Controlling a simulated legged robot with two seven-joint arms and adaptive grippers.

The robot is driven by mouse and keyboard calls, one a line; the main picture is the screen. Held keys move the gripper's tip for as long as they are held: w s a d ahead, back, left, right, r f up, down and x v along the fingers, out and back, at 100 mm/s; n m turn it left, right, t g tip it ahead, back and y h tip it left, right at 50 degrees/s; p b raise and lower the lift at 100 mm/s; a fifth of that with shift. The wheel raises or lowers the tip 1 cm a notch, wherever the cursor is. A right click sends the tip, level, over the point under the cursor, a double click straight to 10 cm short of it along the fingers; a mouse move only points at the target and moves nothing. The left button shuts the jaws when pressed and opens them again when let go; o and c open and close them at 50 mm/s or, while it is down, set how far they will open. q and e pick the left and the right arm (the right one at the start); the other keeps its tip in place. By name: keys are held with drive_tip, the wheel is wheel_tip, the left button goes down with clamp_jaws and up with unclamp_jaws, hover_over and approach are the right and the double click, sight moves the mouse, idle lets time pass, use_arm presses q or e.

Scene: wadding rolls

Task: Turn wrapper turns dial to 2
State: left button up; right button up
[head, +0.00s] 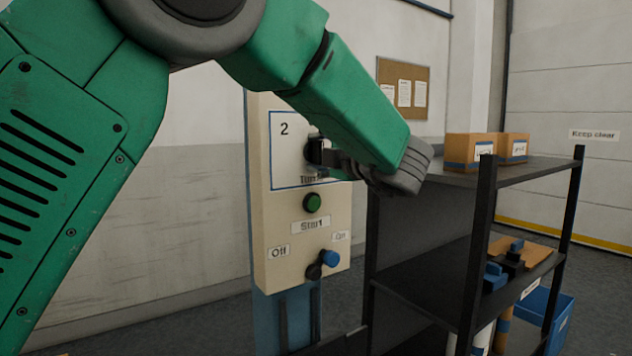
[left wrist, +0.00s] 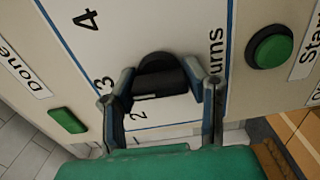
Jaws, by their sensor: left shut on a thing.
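The turns dial (left wrist: 160,70) is a black knob on a white, blue-bordered panel marked with numbers. In the left wrist view, 4, 3 and 2 show around it, and a small pale mark on the dark part lies close to the 2. Exactly where the dial points is hard to tell. My left gripper (left wrist: 163,92) has its fingers on either side of the dial and is shut on it. In the head view, the gripper (head: 322,154) is at the panel below the printed 2, and the arm hides much of the panel. My right gripper is out of view.
The cream control box (head: 268,200) has a green start button (head: 313,203) below the dial and a blue-tipped Off/On switch (head: 328,259). A dark shelf (head: 425,273) with orange boxes (head: 468,148) stands close at right.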

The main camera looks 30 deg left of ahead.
use_arm(q)
drive_tip(key=n+b, duration=0.2)
drive_tip(key=b, duration=0.2)
drive_tip(key=f+n+b, duration=0.1)
drive_tip(key=n+b, duration=0.2)
drive_tip(key=b, duration=0.2)
drive_tip(key=n+b, duration=0.3)
drive_tip(key=b, duration=0.1)
drive_tip(key=shift+d+f+b, duration=0.25)
drive_tip(key=shift+b, duration=0.05)
drive_tip(key=shift+r+n+b, duration=0.25)
drive_tip(key=shift+n+b, duration=0.85)
drive_tip(key=shift+b, duration=0.1)
drive_tip(key=shift+r, duration=0.1)
drive_tip(key=o, duration=1.2)
drive_tip(key=shift+d, duration=0.1)
drive_tip(key=shift+w+d+r, duration=0.1)
drive_tip(key=shift+d+r, duration=0.15)
drive_tip(key=shift+v, duration=5.9)
